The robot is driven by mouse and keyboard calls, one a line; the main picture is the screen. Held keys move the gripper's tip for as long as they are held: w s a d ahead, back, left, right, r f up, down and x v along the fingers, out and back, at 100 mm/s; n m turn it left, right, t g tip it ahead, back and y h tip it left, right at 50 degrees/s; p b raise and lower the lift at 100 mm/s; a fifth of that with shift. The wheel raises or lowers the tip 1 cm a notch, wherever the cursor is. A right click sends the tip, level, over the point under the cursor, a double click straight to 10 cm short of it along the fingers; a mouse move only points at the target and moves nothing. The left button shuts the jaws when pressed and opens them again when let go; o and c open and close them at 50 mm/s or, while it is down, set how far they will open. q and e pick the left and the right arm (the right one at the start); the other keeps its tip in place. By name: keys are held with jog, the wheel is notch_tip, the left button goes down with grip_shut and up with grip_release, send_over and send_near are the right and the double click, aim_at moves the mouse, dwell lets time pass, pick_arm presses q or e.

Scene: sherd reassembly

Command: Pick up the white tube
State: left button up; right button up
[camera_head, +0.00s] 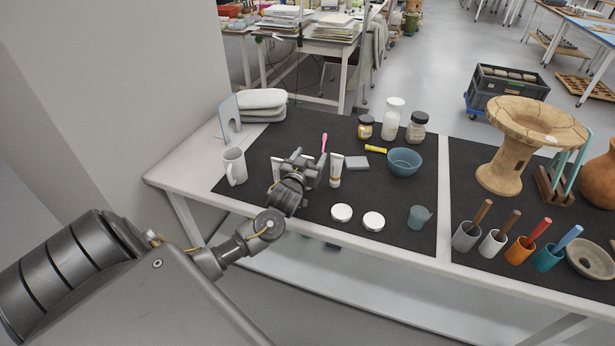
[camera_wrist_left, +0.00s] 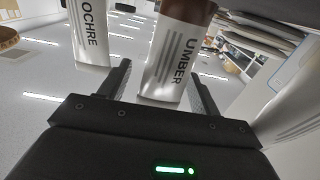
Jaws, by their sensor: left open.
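One white tube (camera_head: 336,170) is just right of my left gripper (camera_head: 303,160) in the head view. The other (camera_head: 276,168) is at its left, partly hidden by the gripper. In the left wrist view, a white tube marked UMBER (camera_wrist_left: 168,72), with a brown end, shows between the two open fingers of my left gripper (camera_wrist_left: 163,88). A white tube marked OCHRE (camera_wrist_left: 91,35) is outside the left finger. Contact with the UMBER tube cannot be told. My right gripper is not in view.
A white mug (camera_head: 234,168) stands at the left. Two white lids (camera_head: 342,213) and a small blue-grey cup (camera_head: 418,217) are in front.

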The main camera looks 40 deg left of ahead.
pick_arm(q)
jog(key=c, duration=1)
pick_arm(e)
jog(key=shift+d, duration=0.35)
pick_arm(q)
jog(key=s+d+r, duration=0.2)
jog(key=s+r, duration=0.1)
jog(key=r, duration=0.1)
jog(key=s+d+r, duration=0.3)
jog(key=s+r, duration=0.1)
jog(key=s+d+r, duration=0.3)
jog(key=s+r, duration=0.1)
jog(key=r, duration=0.1)
jog(key=shift+s+d+p, duration=0.15)
jog(key=shift+p, duration=0.2)
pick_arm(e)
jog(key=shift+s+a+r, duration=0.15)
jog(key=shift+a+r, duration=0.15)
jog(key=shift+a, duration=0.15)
